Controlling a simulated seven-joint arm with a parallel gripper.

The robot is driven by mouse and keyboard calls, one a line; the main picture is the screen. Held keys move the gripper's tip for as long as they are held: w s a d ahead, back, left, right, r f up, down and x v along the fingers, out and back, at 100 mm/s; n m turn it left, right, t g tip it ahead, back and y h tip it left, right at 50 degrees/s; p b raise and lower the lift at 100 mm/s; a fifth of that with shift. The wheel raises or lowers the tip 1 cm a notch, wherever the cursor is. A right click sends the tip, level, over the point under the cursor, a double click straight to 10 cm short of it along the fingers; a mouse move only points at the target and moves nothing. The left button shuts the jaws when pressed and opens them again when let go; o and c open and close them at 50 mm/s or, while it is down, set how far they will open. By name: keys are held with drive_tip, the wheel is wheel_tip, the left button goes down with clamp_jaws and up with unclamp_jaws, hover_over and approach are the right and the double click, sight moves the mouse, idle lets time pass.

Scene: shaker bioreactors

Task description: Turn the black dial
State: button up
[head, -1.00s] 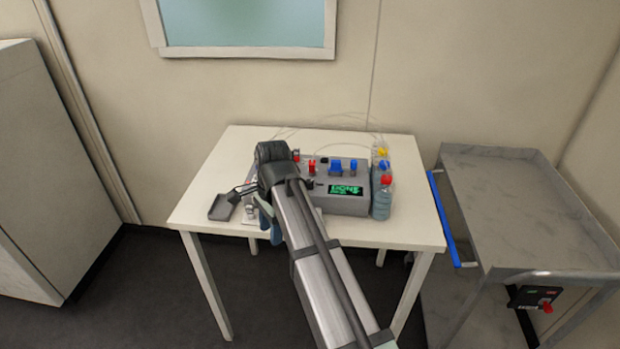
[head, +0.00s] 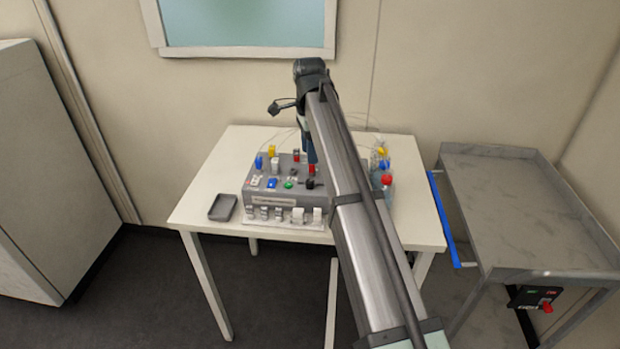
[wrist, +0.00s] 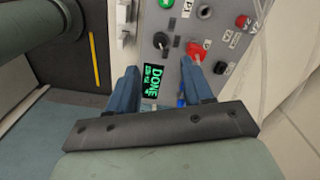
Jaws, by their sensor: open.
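The black dial (head: 310,184) sits on the top of the grey bioreactor box (head: 262,198), near its front and right of a green button. In the wrist view a black dial (wrist: 161,41) shows just beyond my fingertips, on the grey panel. My gripper (wrist: 160,70) is open and empty, its two blue fingers apart, with the panel behind them.
Red switches (wrist: 198,50), other knobs and coloured caps crowd the panel. A small grey tray (head: 222,207) lies on the white table (head: 200,190) left of the box. Bottles with coloured caps (head: 387,180) stand at right. A grey cart (head: 510,200) is beside the table.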

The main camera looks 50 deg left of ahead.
sight(310, 181)
wheel_tip(310, 181, down, 10)
drive_tip(key=shift+r, duration=0.1)
idle(0.4)
drive_tip(key=shift+c, duration=0.3)
clamp_jaws()
